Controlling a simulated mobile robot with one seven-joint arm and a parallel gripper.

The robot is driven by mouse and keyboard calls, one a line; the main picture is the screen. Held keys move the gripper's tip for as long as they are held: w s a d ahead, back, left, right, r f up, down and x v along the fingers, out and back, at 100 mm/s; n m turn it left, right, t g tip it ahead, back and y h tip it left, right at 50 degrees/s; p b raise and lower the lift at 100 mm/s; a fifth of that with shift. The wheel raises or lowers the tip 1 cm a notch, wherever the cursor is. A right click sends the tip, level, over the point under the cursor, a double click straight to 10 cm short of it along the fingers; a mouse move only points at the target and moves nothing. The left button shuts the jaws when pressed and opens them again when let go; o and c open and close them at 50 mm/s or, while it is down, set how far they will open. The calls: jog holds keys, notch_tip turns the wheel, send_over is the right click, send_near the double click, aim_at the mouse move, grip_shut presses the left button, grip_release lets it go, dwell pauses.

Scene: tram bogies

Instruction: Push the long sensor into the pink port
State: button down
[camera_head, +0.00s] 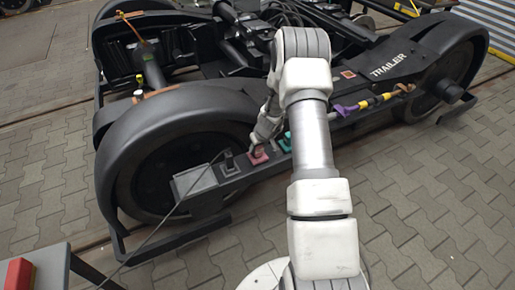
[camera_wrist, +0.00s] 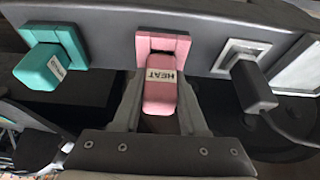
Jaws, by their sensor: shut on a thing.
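The pink port (camera_wrist: 163,44) is a square frame on the dark bogie beam, at the top middle of the wrist view. It also shows in the head view (camera_head: 259,157). A pink block-shaped sensor (camera_wrist: 161,98) with a white HEAT label sticks out of the port's opening toward my wrist. Its far end meets the port; how deep it sits I cannot tell. My gripper (camera_wrist: 160,112) has one finger on each side of the sensor and is shut on it. In the head view my gripper (camera_head: 258,144) is at the pink port, partly hidden by my arm.
A teal plug (camera_wrist: 43,66) sits in a teal port left of the pink one. A dark plug (camera_wrist: 252,84) with a cable is at a grey port on the right. A grey box (camera_head: 194,181) is at the beam's near end. Purple and yellow parts (camera_head: 365,103) lie further right.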

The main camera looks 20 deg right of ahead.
jog(key=shift+f, duration=0.2)
jog(key=shift+c, duration=1.8)
grip_release()
jog(key=shift+r, duration=0.1)
jog(key=p+v, duration=0.4)
jog(key=v, duration=1.3)
jog(key=shift+s, duration=0.15)
jog(key=shift+r, duration=0.1)
